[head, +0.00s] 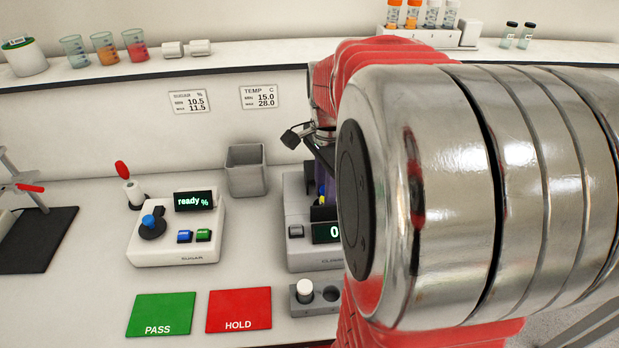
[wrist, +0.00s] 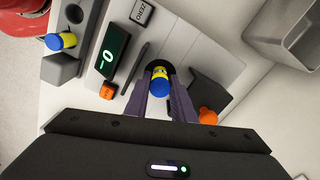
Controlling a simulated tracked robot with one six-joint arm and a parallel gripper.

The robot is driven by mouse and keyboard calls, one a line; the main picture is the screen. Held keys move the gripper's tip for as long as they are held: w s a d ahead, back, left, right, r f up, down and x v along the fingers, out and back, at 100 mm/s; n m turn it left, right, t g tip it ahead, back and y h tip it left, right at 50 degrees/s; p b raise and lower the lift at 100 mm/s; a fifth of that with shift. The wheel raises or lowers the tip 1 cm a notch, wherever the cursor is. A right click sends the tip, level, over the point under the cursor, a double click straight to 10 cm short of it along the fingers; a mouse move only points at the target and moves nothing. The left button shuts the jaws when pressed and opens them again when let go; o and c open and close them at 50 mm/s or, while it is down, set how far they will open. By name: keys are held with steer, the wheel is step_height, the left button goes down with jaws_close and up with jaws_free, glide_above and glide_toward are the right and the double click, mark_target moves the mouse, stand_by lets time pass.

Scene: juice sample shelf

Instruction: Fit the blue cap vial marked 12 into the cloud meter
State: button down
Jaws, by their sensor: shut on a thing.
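My gripper (wrist: 160,98) is shut on a blue and yellow vial (wrist: 159,82) between its two dark fingers. The vial is at the round dark opening of the cloud meter (wrist: 132,75); I cannot tell whether its end is inside or just above it. No number is readable on it. In the head view the cloud meter (head: 299,210) is partly hidden behind my arm, and its display shows 0. A bit of yellow between the fingers shows there too.
A grey block (wrist: 62,68) beside the meter holds another vial (wrist: 61,41). An orange knob (wrist: 207,116) lies close right of the fingers. A grey bin (head: 246,170), the sugar meter (head: 175,235) and green and red mats (head: 162,313) stand left.

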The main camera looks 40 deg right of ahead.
steer(key=shift+s+f, duration=0.1)
steer(key=shift+f, duration=0.85)
stand_by(0.7)
steer(key=c, duration=1.4)
jaws_free()
steer(key=shift+a+f, duration=0.1)
steer(key=shift+c, duration=0.2)
step_height(320, 180, up, 14)
steer(key=shift+w, duration=0.2)
